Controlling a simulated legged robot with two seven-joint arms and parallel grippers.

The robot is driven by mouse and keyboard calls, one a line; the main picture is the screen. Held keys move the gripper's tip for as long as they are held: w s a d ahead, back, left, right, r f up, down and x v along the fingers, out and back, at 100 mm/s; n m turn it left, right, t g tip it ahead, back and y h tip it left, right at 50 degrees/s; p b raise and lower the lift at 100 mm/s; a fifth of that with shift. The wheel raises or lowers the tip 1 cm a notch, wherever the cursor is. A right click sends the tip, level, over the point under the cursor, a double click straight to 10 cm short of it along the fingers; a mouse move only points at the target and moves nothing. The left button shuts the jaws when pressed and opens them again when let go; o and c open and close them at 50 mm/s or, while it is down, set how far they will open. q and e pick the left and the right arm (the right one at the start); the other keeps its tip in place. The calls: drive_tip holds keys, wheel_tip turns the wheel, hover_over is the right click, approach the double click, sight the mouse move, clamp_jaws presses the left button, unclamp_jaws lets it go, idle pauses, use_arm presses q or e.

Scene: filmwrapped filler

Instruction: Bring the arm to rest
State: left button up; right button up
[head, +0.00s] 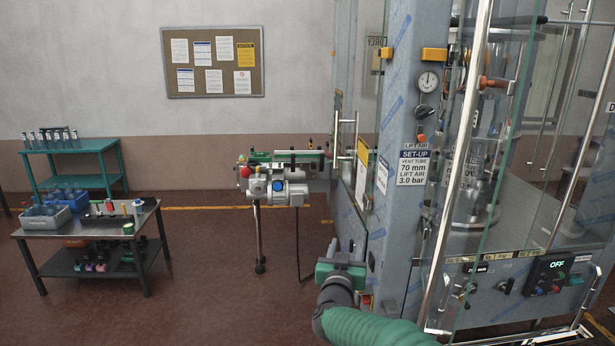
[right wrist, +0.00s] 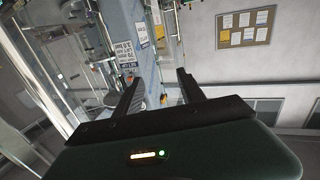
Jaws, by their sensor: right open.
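My right arm, in a green ribbed sleeve (head: 365,328), reaches in from the lower right of the head view. My right gripper (head: 348,254) is in front of the foot of the filling machine's blue-wrapped column. In the right wrist view the gripper's two dark fingers (right wrist: 158,88) stand apart with nothing between them. The machine column (right wrist: 145,45) and the notice board show beyond them. My left arm and gripper are in neither view.
The glass-fronted filling machine (head: 405,200) with chrome handles fills the right. A conveyor (head: 285,185) with a motor stands behind. A grey worktable (head: 75,232) and a green bench (head: 70,149) are at left. Open floor (head: 215,270) lies left of my arm. A notice board (head: 213,62) hangs behind.

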drive_tip(key=s+d+f+n+g+y+b, duration=0.2)
drive_tip(key=s+d+f+g+y+b, duration=0.15)
drive_tip(key=s+f, duration=0.8)
drive_tip(key=s+d+f+n+g+y+b, duration=0.1)
drive_tip(key=s+d+f+g+y+b, duration=0.3)
drive_tip(key=s+f, duration=0.7)
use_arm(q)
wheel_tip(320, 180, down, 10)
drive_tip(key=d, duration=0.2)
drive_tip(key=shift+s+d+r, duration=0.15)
use_arm(e)
drive_tip(key=s+d+f+g+h, duration=0.1)
drive_tip(key=s+f+g, duration=0.2)
drive_tip(key=s, duration=0.6)
drive_tip(key=s+d+f+g+h, duration=0.2)
drive_tip(key=s+f+g, duration=0.2)
drive_tip(key=s+f, duration=0.4)
drive_tip(key=shift+s+d+m, duration=0.3)
drive_tip(key=shift+s, duration=0.85)
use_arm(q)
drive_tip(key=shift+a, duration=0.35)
use_arm(e)
drive_tip(key=shift+a, duration=0.3)
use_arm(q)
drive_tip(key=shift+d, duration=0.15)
use_arm(e)
drive_tip(key=shift+d, duration=0.1)
